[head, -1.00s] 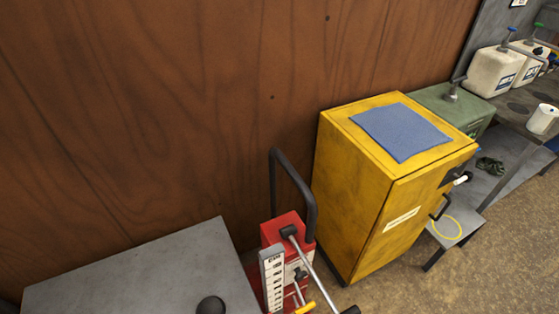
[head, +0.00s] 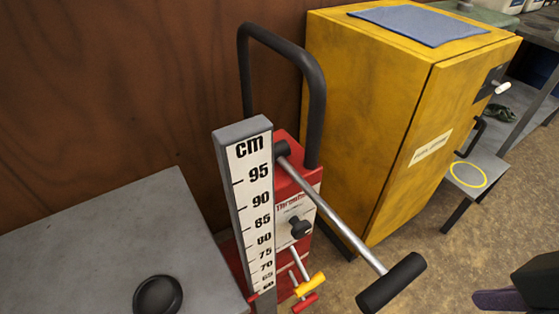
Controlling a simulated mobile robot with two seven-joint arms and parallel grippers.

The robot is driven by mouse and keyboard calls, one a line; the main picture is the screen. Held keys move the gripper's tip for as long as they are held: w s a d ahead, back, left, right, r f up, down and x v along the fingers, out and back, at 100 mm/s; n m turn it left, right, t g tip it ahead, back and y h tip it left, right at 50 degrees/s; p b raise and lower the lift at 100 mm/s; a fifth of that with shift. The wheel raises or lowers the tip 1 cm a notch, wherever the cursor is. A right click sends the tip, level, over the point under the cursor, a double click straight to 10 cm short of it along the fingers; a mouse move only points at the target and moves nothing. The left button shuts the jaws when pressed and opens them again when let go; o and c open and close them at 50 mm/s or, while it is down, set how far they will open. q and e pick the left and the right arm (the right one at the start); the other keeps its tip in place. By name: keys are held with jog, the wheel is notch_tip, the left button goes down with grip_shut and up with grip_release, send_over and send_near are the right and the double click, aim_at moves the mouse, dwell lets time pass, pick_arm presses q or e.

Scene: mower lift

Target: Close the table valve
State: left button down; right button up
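A red pump unit (head: 288,180) stands beside a grey lift table (head: 120,245). On its front are a black knob (head: 300,226), a yellow T-handle (head: 310,286) and, lower, a red T-handle (head: 305,302). I cannot tell which of these is the table valve, nor its setting. A long metal lever with a black grip (head: 391,283) sticks out in front of the unit. A dark part with a purplish tip, seemingly my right gripper (head: 498,300), enters at the lower right, apart from the handles. Its finger opening is not clear. My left gripper is out of view.
A white centimetre scale (head: 251,190) stands upright left of the unit. A black bent bar (head: 317,90) rises behind it. A yellow cabinet (head: 380,130) with a blue cloth (head: 420,24) stands behind right. A black round knob (head: 158,295) is on the table.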

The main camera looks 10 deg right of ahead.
notch_tip(320, 180, down, 18)
jog(key=w+t+b, duration=0.1)
jog(key=w+b, duration=0.1)
jog(key=b, duration=1.2)
jog(key=n+t+y+b, duration=0.2)
jog(key=t+y+b, duration=0.4)
jog(key=t+b, duration=0.65)
send_near(304, 234)
jog(key=b+x, duration=0.4)
jog(key=x, duration=0.3)
jog(key=shift+w+a, duration=0.15)
jog(key=shift+w, duration=0.15)
jog(key=shift+w+a+r, duration=0.15)
jog(key=shift+w, duration=0.2)
jog(key=shift+c, duration=0.4)
